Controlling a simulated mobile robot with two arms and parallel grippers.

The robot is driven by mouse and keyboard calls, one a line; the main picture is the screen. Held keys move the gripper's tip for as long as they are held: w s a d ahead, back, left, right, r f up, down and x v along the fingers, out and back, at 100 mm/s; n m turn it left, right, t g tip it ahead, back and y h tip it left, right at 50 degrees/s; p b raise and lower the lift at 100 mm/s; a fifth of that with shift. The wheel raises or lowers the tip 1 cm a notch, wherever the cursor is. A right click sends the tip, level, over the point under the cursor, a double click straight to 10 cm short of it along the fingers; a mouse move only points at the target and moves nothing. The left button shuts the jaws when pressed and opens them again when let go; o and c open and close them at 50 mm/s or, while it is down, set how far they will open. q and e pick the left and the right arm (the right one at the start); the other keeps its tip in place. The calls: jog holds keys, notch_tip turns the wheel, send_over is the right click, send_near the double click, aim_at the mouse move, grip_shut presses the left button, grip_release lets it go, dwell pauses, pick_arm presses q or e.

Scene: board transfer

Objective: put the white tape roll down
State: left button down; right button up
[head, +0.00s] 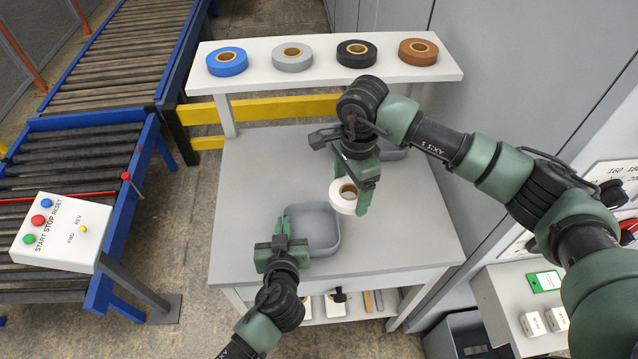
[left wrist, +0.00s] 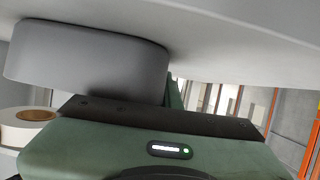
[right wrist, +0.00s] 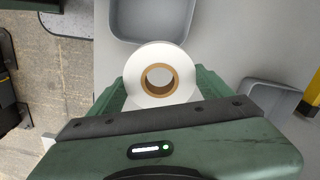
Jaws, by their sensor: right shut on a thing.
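The white tape roll (head: 341,205) has a brown core. My right gripper (head: 364,200) is shut on it and holds it over the table, near the back right corner of a grey tray (head: 330,250). The roll (right wrist: 140,62) also shows between the fingers in the right wrist view, with a grey tray (right wrist: 176,30) beyond it. My left gripper (head: 282,232) is at the tray's left front edge; whether its fingers touch or grip the wall is unclear. In the left wrist view, a grey tray wall (left wrist: 85,62) fills the upper left.
A second grey tray (head: 393,153) is partly hidden behind my right arm. A raised white shelf (head: 320,70) holds blue (head: 227,62), grey (head: 292,58), black (head: 356,54) and brown (head: 418,52) rolls. The table's left part (head: 245,175) is bare. A roller conveyor (head: 85,170) stands left.

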pick_arm(q)
jog(key=shift+a, duration=0.2)
pick_arm(e)
jog(key=s+a+n, duration=0.3)
jog(key=a, duration=0.6)
pick_arm(q)
jog(key=shift+d, duration=0.15)
pick_arm(e)
send_over(311, 233)
notch_tip(311, 233, down, 5)
jog(key=shift+f, duration=2.25)
jog(key=o, duration=1.6)
jog(key=shift+f, duration=0.15)
jog(key=shift+c, duration=0.2)
notch_tip(311, 233, up, 12)
jog(key=shift+r, duration=0.2)
